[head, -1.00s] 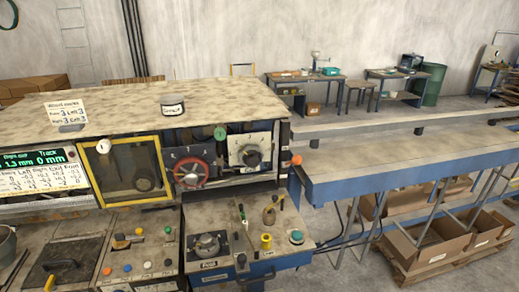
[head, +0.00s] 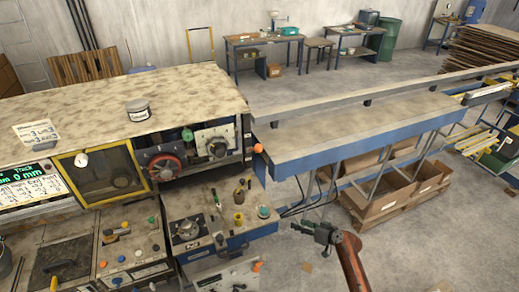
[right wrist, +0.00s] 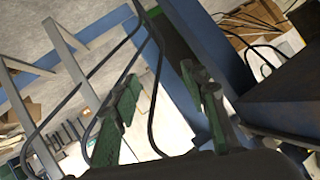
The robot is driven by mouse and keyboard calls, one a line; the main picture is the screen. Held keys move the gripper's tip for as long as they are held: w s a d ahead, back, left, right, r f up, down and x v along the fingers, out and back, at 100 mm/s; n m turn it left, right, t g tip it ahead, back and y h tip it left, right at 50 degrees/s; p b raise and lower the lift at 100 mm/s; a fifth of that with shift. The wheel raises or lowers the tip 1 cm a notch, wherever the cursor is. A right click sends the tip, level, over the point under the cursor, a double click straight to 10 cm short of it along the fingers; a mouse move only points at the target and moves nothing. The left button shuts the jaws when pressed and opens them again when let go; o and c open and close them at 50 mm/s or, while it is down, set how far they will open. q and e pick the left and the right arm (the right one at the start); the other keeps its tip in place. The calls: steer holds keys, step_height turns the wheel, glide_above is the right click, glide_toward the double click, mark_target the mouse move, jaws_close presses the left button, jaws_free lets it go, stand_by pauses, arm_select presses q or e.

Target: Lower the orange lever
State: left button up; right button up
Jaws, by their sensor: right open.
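An orange ball-shaped lever end (head: 258,148) sticks out at the right side of the machine, beside the blue bench rail. A second orange knob (head: 256,267) sits lower, at the right of the bottom front panel. I cannot tell from the pictures alone which is the task's lever. My right gripper (head: 305,227) is open and empty, to the right of the control panel. It is below the upper ball and apart from both knobs. Its green fingers (right wrist: 165,85) are spread in the right wrist view, with nothing between them. My left gripper is not in view.
The control panel (head: 185,210) carries small levers and knobs. Black cables (head: 300,208) hang under the long blue-edged bench (head: 330,135). Cardboard boxes (head: 375,205) stand on a pallet behind my gripper. Floor at the lower right is clear.

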steer(key=w+a+r+n+y+p, duration=0.1)
steer(key=w+a+r+n+y, duration=0.15)
steer(key=r, duration=0.85)
steer(key=w+a+r+n+y+p, duration=0.1)
steer(key=a+r+p, duration=0.15)
steer(key=r, duration=0.75)
steer(key=n+g+y+p, duration=0.2)
steer(key=n+y, duration=0.3)
glide_toward(262, 147)
steer(key=x, duration=0.3)
steer(key=shift+n, duration=0.25)
steer(key=p+x, duration=0.1)
steer(key=x, duration=0.2)
steer(key=p+x, duration=0.1)
steer(key=x, duration=0.3)
steer(key=shift+f+p, duration=0.25)
steer(key=shift+p, duration=0.15)
steer(key=shift+w+a+f, duration=0.2)
steer(key=shift+w+a, duration=0.1)
steer(key=shift+a, duration=0.25)
steer(key=shift+c, duration=0.4)
jaws_close()
